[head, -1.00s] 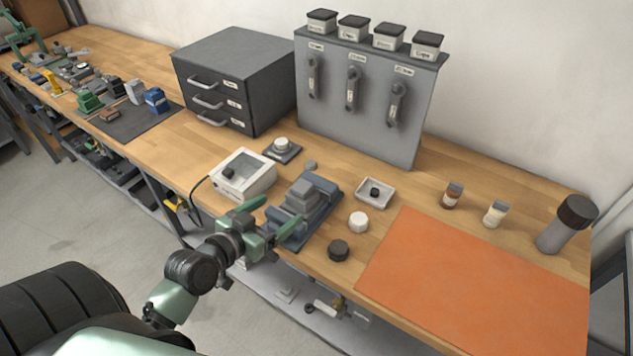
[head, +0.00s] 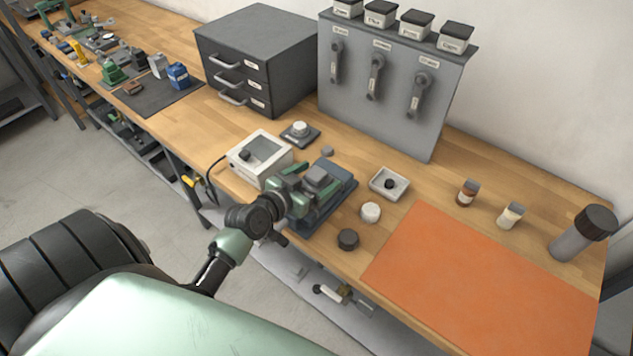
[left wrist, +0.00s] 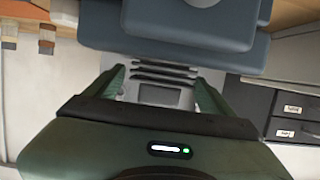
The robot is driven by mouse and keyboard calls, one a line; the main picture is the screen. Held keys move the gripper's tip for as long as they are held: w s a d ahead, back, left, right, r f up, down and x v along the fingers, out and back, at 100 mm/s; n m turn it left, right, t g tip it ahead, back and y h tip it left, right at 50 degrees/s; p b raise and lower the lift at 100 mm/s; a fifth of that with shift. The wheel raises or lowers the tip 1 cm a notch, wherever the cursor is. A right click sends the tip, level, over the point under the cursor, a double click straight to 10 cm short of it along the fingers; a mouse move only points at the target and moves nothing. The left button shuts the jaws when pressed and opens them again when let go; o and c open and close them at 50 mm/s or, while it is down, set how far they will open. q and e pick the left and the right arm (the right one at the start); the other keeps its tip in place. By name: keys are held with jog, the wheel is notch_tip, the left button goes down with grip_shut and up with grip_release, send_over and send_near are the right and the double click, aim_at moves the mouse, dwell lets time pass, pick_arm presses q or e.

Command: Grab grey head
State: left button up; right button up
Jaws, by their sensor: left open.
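The grey head (head: 319,177) is a blocky grey part on top of a dark blue-grey base (head: 340,194) on the wooden bench. My left gripper (head: 311,184) is open at the head, with one green finger on either side of it. In the left wrist view, a grey ribbed part of the head (left wrist: 165,82) lies between the two spread green fingers (left wrist: 160,84), with visible gaps at the sides. Part of the head is hidden by the gripper in the head view. My right gripper is not in view.
A white box with a dark window (head: 259,157) stands close left of the base. A white knob (head: 370,212), a black knob (head: 347,239) and a small tray (head: 389,184) lie to the right. An orange mat (head: 485,275) is clear.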

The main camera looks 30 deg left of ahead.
pick_arm(q)
jog(key=shift+s, duration=0.1)
grip_shut()
jog(key=shift+r, duration=0.2)
